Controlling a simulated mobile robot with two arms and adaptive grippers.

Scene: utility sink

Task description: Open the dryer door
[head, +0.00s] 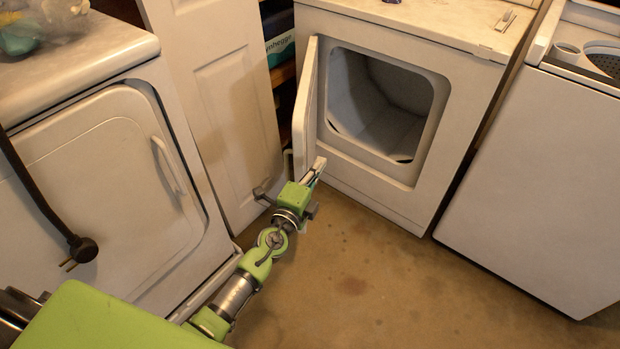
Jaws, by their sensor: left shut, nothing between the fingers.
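A white dryer (345,185) stands at the back centre, its square drum opening uncovered and the drum (385,110) inside looking empty. Its door (306,95) stands swung out to the left, seen nearly edge-on. My left gripper (319,166) is by the lower end of this door, in front of the dryer. It is shut and empty; I cannot tell whether it touches the door. My right gripper is out of view.
Another white machine (105,185) with a closed door stands at the left, a dark plug and cord (80,248) in front of it. A white panel door (222,90) leans between the machines. A top-loading washer (555,170) stands at the right. The brown floor (370,290) is clear.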

